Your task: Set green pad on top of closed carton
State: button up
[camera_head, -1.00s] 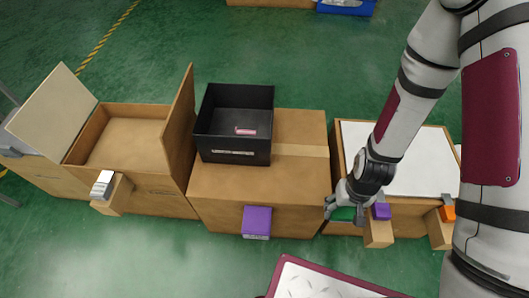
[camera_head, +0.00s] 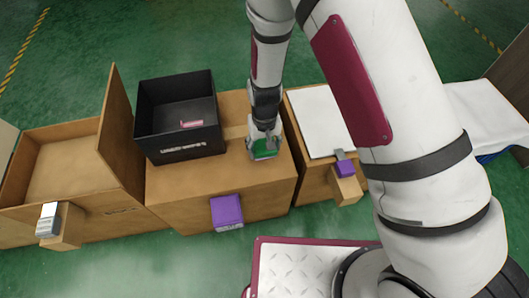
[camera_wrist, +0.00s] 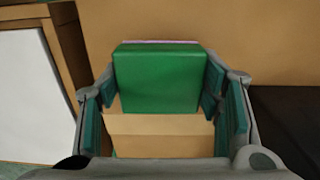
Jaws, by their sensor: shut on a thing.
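The closed carton (camera_head: 165,190) is the brown box in the middle of the head view, with a paler tape band across its top. My gripper (camera_head: 265,148) is shut on the green pad (camera_head: 264,154) over the right part of the carton's top. In the wrist view the green pad (camera_wrist: 157,80) sits between both fingers, with the carton top (camera_wrist: 270,60) behind it. I cannot tell whether the pad touches the carton.
A black bin (camera_head: 148,120) with a pink item (camera_head: 191,124) inside stands on the carton's left part. A purple block (camera_head: 227,211) is at its front. An open box (camera_head: 80,165) is at left; a white-topped box (camera_head: 318,118) with a purple-ended lever (camera_head: 346,168) is at right.

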aim_at(265, 153)
notch_tip(265, 153, down, 4)
jog(key=shift+r+b, duration=0.2)
jog(key=shift+b, duration=0.55)
jog(key=shift+r, duration=0.1)
jog(key=o, duration=1.3)
notch_tip(265, 153, up, 12)
jog(key=p, duration=0.4)
